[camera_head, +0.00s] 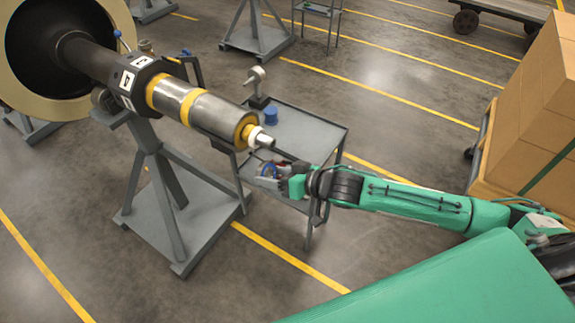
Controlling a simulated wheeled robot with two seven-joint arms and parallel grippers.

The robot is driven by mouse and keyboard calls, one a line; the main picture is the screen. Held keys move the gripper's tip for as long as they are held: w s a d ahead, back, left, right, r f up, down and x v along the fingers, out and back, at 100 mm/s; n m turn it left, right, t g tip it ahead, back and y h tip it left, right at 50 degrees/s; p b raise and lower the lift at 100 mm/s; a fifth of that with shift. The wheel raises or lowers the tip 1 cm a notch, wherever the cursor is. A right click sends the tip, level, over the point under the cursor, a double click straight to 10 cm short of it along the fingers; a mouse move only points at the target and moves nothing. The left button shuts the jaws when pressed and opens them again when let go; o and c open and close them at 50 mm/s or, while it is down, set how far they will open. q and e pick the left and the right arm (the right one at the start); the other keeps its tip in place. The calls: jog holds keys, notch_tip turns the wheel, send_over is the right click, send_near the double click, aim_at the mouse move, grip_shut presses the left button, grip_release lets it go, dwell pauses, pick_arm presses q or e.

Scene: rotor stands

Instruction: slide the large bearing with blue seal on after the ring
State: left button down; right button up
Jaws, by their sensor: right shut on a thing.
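The rotor shaft (210,112) lies on a grey stand, its stepped bright end (262,138) pointing right and toward me. Yellow bands circle the shaft; I cannot tell which is the ring. My right gripper (275,179) reaches in from the right, below the shaft end and in front of the small grey table. It is shut on what looks like the large bearing with blue seal (267,169), small and partly hidden by the fingers. The bearing is apart from the shaft, below its tip. My left gripper is not in view.
The grey table (315,135) carries a blue cylinder (271,115) and a small grey upright device (257,85). The shaft's grey stand (165,200) stands left of the gripper. Stacked cardboard boxes (530,110) fill the right side. Floor at lower left is open.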

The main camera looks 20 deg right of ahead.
jog(key=shift+w+r+n+y+p, duration=0.2)
jog(key=shift+r+n+y+p, duration=0.1)
jog(key=shift+r+y+p, duration=0.6)
jog(key=shift+s+d+r+t+p, duration=0.25)
jog(key=shift+d+r+p, duration=0.3)
jog(key=shift+p, duration=0.55)
jog(key=m+t+p, duration=0.2)
jog(key=t+p, duration=0.2)
jog(key=p, duration=0.1)
send_near(273, 144)
pick_arm(q)
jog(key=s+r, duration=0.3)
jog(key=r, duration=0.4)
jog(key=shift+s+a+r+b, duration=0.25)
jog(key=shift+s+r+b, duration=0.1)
jog(key=shift+b, duration=0.05)
pick_arm(e)
jog(key=shift+g, duration=0.25)
jog(key=shift+x, duration=2.45)
jog(key=shift+w+r, duration=0.1)
jog(key=shift+r, duration=0.05)
jog(key=shift+w+a, duration=0.25)
jog(key=shift+w, duration=0.05)
jog(key=shift+w+a, duration=0.1)
jog(key=shift+w, duration=0.05)
jog(key=shift+w+a, duration=0.25)
jog(key=shift+w, duration=0.1)
